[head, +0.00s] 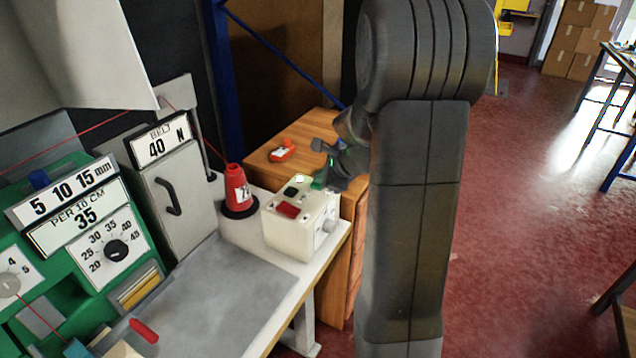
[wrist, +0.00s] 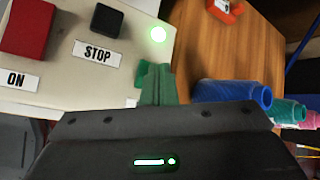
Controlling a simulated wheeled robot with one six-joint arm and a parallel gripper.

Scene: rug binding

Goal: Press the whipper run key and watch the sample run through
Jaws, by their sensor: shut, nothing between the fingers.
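A cream control box (head: 290,235) stands at the bench's right end. It bears a red key (wrist: 27,27) labelled ON, a black key (wrist: 103,20) labelled STOP and a lit green lamp (wrist: 158,34). In the head view the red key (head: 288,210) is nearest the front, with the black key behind it. My gripper (wrist: 156,80) has its green fingertips together and empty. They are at the lamp-side edge of the box, off both keys; whether they touch the box I cannot tell. The green machine (head: 75,235) with its dial is at the left; a red sample piece is not clearly identifiable.
A red cone of thread (head: 237,188) stands left of the box, its thread running up to a guide. A wooden cabinet (head: 312,128) behind carries a small orange-red object (head: 283,151). Blue, teal and pink spools (wrist: 232,93) lie close right of my gripper.

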